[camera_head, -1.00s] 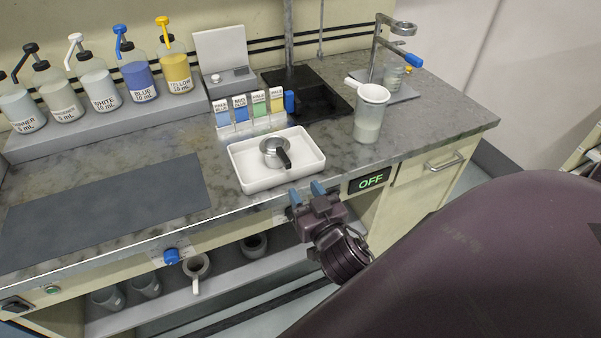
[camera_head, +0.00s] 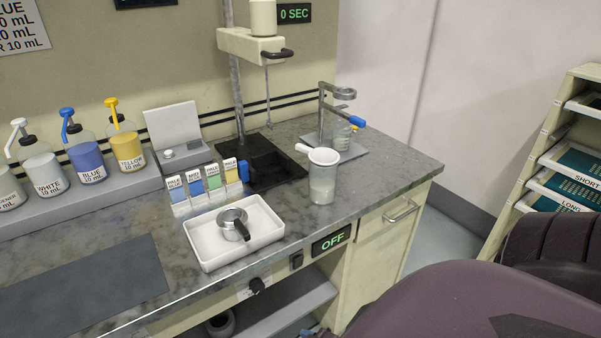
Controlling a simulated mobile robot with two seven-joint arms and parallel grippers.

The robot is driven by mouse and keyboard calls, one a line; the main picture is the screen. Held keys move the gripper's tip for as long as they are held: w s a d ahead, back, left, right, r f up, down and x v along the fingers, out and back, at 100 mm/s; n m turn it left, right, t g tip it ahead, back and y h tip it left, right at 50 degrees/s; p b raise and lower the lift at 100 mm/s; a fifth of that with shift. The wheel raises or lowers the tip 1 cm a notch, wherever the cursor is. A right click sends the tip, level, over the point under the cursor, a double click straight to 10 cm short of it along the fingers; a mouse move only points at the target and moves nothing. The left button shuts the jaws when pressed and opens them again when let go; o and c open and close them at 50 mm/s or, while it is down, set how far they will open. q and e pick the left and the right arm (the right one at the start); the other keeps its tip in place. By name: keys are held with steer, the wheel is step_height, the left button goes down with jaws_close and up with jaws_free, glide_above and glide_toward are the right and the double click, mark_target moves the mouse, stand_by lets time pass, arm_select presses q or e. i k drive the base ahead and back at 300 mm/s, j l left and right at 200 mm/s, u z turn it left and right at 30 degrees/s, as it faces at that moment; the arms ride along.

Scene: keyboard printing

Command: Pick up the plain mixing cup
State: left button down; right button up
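No cup can be told for sure as the plain mixing cup. A dark grey cup (camera_head: 220,323) stands on the lower shelf, cut by the bottom edge. A translucent cup (camera_head: 322,185) with a white rim and a white piece at its left stands on the counter. A metal cup with a black handle (camera_head: 232,222) sits in the white tray (camera_head: 208,255). My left gripper is not in view.
Pump bottles (camera_head: 85,160) stand on a raised ledge at the left. The dark mat (camera_head: 80,290) is bare. A rack (camera_head: 560,150) stands at the right.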

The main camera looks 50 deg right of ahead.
mark_target(341, 138)
steer(key=z, duration=1.75)
steer(key=l+u, duration=0.1)
steer(key=u, duration=0.3)
steer(key=l+u, duration=0.1)
steer(key=u, duration=0.35)
steer(key=l+u, duration=0.1)
steer(key=u, duration=0.3)
steer(key=l+u, duration=0.7)
steer(key=l, duration=0.15)
steer(key=k+l+u, duration=0.15)
steer(key=l, duration=0.25)
steer(key=k+l+u, duration=0.2)
steer(key=l, duration=0.2)
